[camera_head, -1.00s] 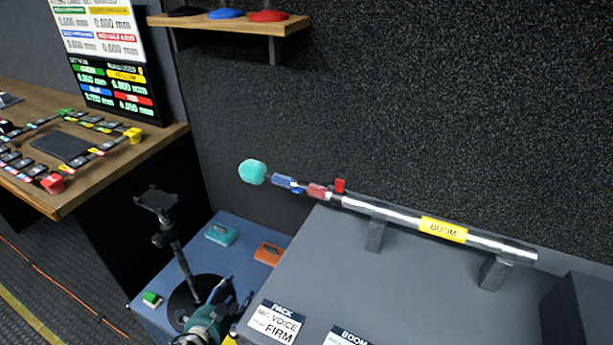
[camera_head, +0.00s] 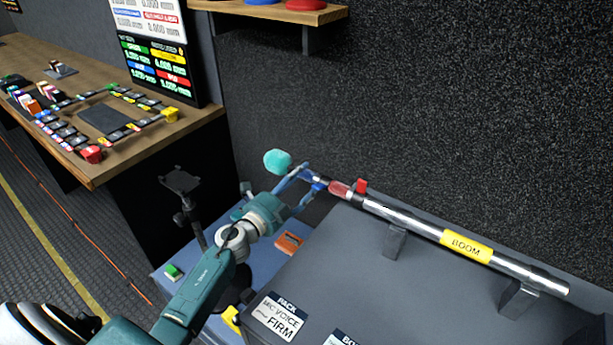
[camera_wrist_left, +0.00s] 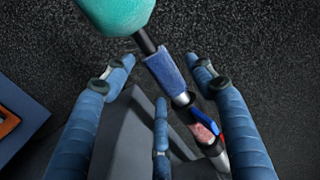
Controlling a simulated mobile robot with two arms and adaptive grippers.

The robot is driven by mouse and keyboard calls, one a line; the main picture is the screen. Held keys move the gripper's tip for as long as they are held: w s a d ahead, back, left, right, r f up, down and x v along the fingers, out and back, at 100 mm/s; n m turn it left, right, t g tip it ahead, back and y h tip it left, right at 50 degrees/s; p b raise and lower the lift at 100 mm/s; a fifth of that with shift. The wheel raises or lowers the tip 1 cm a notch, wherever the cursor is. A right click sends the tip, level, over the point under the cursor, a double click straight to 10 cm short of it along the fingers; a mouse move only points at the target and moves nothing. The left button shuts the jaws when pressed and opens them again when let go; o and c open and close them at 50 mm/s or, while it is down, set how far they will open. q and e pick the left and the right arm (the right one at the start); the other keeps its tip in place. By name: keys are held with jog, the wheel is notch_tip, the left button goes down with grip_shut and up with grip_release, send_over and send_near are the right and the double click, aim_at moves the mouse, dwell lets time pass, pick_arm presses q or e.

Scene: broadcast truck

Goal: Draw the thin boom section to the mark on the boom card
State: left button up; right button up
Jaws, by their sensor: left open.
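The boom (camera_head: 415,222) is a silver tube with a yellow BOOM label, resting on two grey supports. Its left end has a red section (camera_head: 340,189), then a blue-sleeved thin section and a teal ball (camera_head: 277,160). My left gripper (camera_head: 308,178) is open at the blue section. In the left wrist view the blue sleeve (camera_wrist_left: 164,72) lies between its spread fingers, with the teal ball (camera_wrist_left: 112,12) beyond. I cannot tell whether any finger touches it. The boom card (camera_head: 345,339) is mostly cut off at the bottom edge. My right gripper is not in view.
A red lever (camera_head: 361,186) stands up on the tube beside the red section. A dark wall runs close behind the boom. A black stand (camera_head: 182,182) and an orange box (camera_head: 289,243) are near my left arm.

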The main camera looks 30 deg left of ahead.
pick_arm(q)
jog(key=shift+w+d, duration=0.2)
jog(key=shift+w, duration=0.95)
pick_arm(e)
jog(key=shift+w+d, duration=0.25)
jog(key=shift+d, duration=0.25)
